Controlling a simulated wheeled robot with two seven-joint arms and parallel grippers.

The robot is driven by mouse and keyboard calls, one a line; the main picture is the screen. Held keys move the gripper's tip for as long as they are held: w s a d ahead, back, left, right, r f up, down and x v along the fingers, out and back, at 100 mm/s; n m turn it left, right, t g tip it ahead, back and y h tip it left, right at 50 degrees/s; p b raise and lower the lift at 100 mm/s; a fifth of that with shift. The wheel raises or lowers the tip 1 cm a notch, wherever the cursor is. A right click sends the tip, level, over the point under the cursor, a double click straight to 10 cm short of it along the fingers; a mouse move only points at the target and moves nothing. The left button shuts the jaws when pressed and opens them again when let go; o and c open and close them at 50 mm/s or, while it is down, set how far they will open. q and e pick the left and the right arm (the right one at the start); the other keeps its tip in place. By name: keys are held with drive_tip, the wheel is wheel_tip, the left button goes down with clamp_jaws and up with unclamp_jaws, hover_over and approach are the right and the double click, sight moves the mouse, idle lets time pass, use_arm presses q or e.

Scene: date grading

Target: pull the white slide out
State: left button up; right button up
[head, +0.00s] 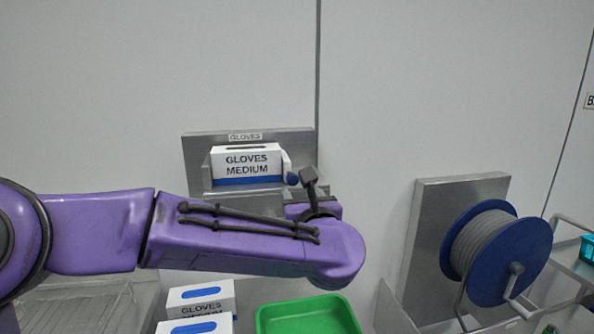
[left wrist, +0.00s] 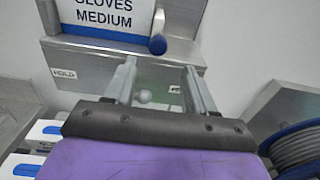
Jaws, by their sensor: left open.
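A white upright piece (head: 286,161) with a blue knob (head: 292,179) stands at the right side of the glove box, which I take for the white slide. In the left wrist view the white piece (left wrist: 160,17) and its blue knob (left wrist: 158,46) are just beyond my fingertips. My left gripper (left wrist: 160,68) is open, its two fingers apart in front of the holder's grey ledge, not touching the blue knob. A small pale ball (left wrist: 145,96) shows between the fingers; I cannot tell what it belongs to. My right gripper is out of view.
The "GLOVES MEDIUM" box (head: 246,161) sits in a grey metal wall holder (head: 195,150). The ledge bears a "HOLD" label (left wrist: 64,74). Below are more glove boxes (head: 200,295) and a green tray (head: 308,306). A blue-flanged reel (head: 492,252) is mounted at the right.

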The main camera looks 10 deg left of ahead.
sight(293, 181)
use_arm(q)
drive_tip(key=w+a+p, duration=0.1)
drive_tip(key=w+r+p, duration=0.1)
drive_tip(key=w, duration=0.1)
drive_tip(key=shift+a+r+p, duration=0.15)
drive_tip(key=shift+a+p, duration=0.2)
drive_tip(key=shift+a, duration=0.05)
drive_tip(key=x, duration=0.2)
drive_tip(key=p+x, duration=0.1)
drive_tip(key=x, duration=0.1)
drive_tip(key=f+p+x, duration=0.1)
drive_tip(key=x, duration=0.1)
drive_tip(key=shift+w, duration=0.15)
drive_tip(key=shift+r, duration=0.1)
